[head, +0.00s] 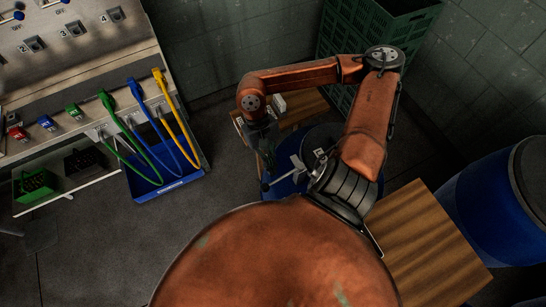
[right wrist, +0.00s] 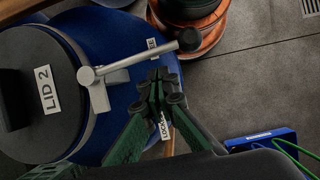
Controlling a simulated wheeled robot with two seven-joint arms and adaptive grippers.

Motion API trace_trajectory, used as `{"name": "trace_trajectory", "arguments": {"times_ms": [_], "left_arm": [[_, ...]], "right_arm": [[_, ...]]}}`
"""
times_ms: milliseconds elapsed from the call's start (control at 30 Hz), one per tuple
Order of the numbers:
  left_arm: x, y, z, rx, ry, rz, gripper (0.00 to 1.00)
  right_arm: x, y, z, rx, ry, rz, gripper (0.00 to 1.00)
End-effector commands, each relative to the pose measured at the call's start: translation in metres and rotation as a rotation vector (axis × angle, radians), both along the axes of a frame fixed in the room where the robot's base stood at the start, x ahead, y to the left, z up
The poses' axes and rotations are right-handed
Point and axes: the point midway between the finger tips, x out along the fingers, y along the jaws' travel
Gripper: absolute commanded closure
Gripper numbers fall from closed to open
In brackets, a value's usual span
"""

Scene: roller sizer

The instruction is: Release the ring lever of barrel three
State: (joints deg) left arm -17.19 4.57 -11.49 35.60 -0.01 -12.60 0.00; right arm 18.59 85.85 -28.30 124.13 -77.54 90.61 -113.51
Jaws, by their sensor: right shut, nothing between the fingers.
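A blue barrel (head: 285,188) stands below my right arm, partly hidden by it. Its dark lid (right wrist: 40,70) carries a label (right wrist: 47,90) that reads "LID 2"; no "3" shows on it. The silver ring lever (right wrist: 135,63) with a black knob (right wrist: 190,40) sticks out past the lid's edge, and a "FREE" label is partly hidden near it. A "LOCKED" label (right wrist: 165,128) is partly covered by my fingers. My right gripper (right wrist: 160,85) is shut and empty, beside the lever; contact cannot be told. It also shows in the head view (head: 267,163). My left gripper is out of view.
A blue tray (head: 165,182) with coloured hoses stands below the numbered panel (head: 75,35) at left. A wooden pallet (head: 430,240) and another blue barrel (head: 490,205) are at right. A green crate (head: 395,25) stands behind. Bare floor lies between tray and barrel.

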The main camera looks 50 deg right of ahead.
Motion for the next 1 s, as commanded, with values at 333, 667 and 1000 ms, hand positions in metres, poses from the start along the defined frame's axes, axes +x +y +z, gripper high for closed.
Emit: {"name": "trace_trajectory", "arguments": {"times_ms": [333,667,1000], "left_arm": [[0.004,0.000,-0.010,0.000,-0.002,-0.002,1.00],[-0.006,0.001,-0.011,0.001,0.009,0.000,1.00],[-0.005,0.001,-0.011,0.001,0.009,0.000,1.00]], "right_arm": [[0.040,-0.017,0.049,-0.004,-0.010,0.000,1.00],[0.056,-0.023,0.085,-0.005,-0.009,0.004,1.00],[0.055,-0.024,0.088,-0.004,-0.008,0.001,1.00]]}}
